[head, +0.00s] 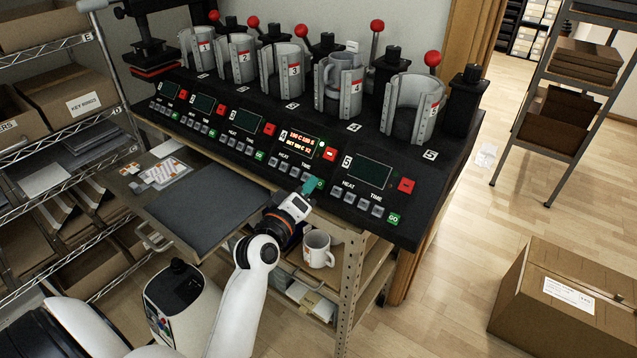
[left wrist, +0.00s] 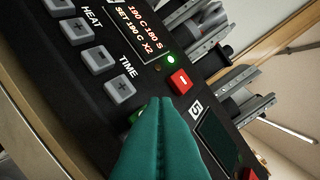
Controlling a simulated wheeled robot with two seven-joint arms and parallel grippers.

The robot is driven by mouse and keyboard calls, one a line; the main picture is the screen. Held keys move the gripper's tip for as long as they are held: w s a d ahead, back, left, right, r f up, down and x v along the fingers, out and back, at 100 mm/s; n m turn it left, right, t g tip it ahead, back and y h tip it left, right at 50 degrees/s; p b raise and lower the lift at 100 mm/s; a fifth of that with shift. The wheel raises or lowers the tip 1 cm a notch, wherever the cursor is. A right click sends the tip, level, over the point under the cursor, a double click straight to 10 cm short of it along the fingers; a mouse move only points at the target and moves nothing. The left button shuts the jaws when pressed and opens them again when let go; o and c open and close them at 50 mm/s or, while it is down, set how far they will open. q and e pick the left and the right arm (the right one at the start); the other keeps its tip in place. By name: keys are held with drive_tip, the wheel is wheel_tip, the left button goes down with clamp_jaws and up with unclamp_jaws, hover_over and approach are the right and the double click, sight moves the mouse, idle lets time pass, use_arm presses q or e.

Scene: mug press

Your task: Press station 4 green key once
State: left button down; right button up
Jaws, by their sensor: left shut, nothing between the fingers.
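The station 4 panel has a lit display (head: 300,143); in the left wrist view the display (left wrist: 140,28) reads 190 C 180 S, SET 190 C X2. A green lamp (left wrist: 171,58) glows beside it. The station 4 green key (left wrist: 138,112) shows only as a sliver, mostly hidden behind my fingers. My left gripper (head: 311,186) has its teal fingers shut and empty, with the tips over the station 4 green key. I cannot tell whether they touch it. The left gripper also fills the lower middle of the left wrist view (left wrist: 160,102). My right gripper is not in view.
Station 5's green GO key (head: 393,219) and station 3's green key (head: 260,155) flank station 4. A red key (head: 329,154) sits above my fingers. Upright mug presses (head: 340,88) line the back. A white mug (head: 318,250) stands on the shelf below.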

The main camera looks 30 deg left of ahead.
use_arm(q)
drive_tip(key=shift+w+f, duration=0.1)
drive_tip(key=shift+w, duration=0.05)
idle(0.4)
drive_tip(key=shift+w+f, duration=0.2)
drive_tip(key=shift+w+f, duration=0.3)
idle(0.9)
drive_tip(key=shift+s+r+p, duration=0.5)
drive_tip(key=shift+s+r, duration=0.1)
drive_tip(key=shift+s, duration=0.05)
idle(0.3)
